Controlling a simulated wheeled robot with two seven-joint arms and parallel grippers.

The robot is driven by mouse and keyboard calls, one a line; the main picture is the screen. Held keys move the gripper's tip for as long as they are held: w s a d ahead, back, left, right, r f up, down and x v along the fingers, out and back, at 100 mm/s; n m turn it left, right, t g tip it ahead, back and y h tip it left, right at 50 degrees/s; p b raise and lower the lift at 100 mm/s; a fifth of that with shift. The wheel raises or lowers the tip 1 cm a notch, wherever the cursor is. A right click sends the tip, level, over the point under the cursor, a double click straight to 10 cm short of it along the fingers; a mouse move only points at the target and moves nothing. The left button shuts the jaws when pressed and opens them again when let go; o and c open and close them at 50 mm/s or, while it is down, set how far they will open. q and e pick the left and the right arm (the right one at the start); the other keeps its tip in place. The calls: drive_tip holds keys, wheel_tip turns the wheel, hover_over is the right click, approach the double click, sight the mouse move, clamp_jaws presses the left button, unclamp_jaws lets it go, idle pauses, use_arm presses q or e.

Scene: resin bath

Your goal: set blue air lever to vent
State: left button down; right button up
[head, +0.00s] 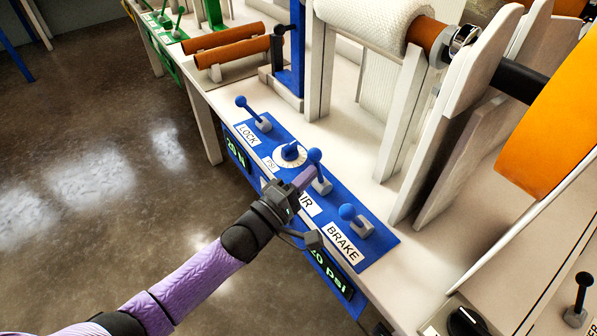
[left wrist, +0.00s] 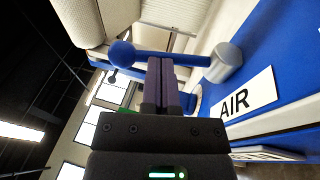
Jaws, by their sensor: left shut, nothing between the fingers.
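The blue air lever (head: 316,160) has a ball knob and a grey base, and stands on the blue panel (head: 376,245) behind the AIR label (head: 306,203). In the left wrist view its blue ball (left wrist: 122,53) is left of the fingers, and its stem runs behind the fingertips to the grey base (left wrist: 226,62). My left gripper (head: 307,176) is shut and empty, with its fingertips close beside the lever's stem. I cannot tell whether they touch it. The gripper partly covers the AIR label in the head view. My right gripper is not in view.
The LOCK lever (head: 252,111) and the PSI dial (head: 290,152) stand farther along the panel. The BRAKE lever (head: 355,218) stands on the near side. White upright boards (head: 402,115) and a white roll (head: 375,17) rise behind the panel. The floor at left is clear.

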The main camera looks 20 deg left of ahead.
use_arm(q)
drive_tip(key=g+p, duration=0.1)
drive_tip(key=w+r+g+p, duration=0.1)
drive_tip(key=p, duration=0.1)
drive_tip(key=shift+d+r+m+y, duration=0.2)
drive_tip(key=shift+d+m+y, duration=0.1)
drive_tip(key=shift+d+y, duration=0.1)
drive_tip(key=shift+g, duration=0.3)
drive_tip(key=shift+w+d+f+p, duration=0.15)
drive_tip(key=shift+w+d+p, duration=0.1)
drive_tip(key=shift+p, duration=0.1)
drive_tip(key=shift+w, duration=0.15)
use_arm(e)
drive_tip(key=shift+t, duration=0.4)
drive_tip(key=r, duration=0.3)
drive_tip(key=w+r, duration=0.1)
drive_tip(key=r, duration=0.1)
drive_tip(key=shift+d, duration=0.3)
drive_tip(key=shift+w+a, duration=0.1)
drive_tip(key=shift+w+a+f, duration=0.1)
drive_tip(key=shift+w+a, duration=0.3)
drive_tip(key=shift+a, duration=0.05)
use_arm(q)
drive_tip(key=shift+d, duration=0.1)
